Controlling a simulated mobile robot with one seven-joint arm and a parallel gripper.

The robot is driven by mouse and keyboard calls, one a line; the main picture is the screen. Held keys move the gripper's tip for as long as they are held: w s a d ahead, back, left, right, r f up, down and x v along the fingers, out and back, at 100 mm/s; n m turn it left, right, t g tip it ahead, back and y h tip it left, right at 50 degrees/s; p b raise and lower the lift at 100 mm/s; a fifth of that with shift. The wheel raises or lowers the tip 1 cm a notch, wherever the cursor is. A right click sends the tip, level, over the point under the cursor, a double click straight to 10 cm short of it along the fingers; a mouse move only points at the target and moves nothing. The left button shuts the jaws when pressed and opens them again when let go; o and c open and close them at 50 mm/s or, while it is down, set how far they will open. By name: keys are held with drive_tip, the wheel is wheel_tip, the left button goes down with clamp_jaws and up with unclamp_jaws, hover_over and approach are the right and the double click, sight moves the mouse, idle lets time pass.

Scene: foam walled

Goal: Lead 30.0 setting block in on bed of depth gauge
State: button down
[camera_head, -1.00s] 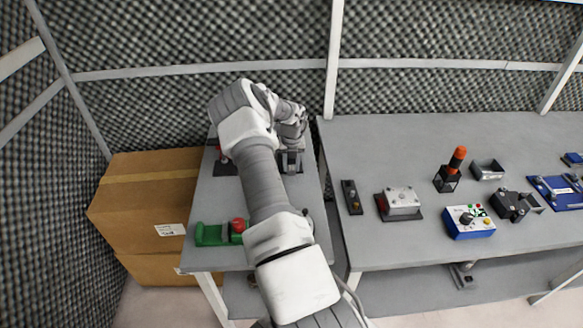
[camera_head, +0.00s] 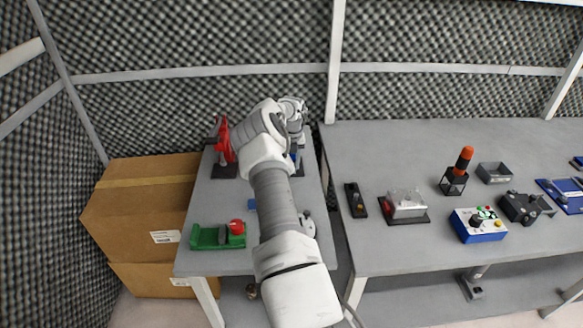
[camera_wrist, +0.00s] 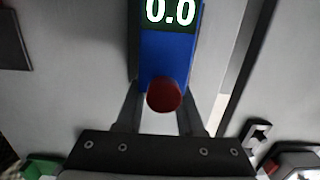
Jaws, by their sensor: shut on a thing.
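The depth gauge is in the wrist view as a blue body (camera_wrist: 168,58) with a display (camera_wrist: 168,14) that reads 0.0. My gripper (camera_wrist: 163,104) is shut on a dark red round piece (camera_wrist: 164,95), which I take for the setting block. No number is readable on it. The piece appears in front of the lower blue body; I cannot tell whether it touches the gauge or its bed. In the head view only a bit of blue (camera_head: 294,157) shows by my wrist at the back of the left table. My fingers and the held piece are hidden there.
On the left table (camera_head: 213,204) stand a red clamp-like device (camera_head: 224,140) at back left and a green fixture with a red knob (camera_head: 210,237) at front left. The right table (camera_head: 375,150) holds several devices. Cardboard boxes (camera_head: 140,220) stand left.

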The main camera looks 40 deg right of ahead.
drive_tip(key=shift+w+d+r, duration=0.5)
drive_tip(key=shift+w, duration=0.1)
drive_tip(key=shift+c, duration=2.3)
unclamp_jaws()
drive_tip(key=shift+r, duration=0.1)
drive_tip(key=shift+d+r, duration=0.1)
drive_tip(key=shift+r, duration=0.35)
drive_tip(key=r, duration=0.5)
drive_tip(key=s+a+r, duration=0.1)
drive_tip(key=r, duration=0.4)
drive_tip(key=s+a+r, duration=0.1)
drive_tip(key=r, duration=0.4)
drive_tip(key=shift+s+r, duration=0.15)
drive_tip(key=shift+s, duration=0.05)
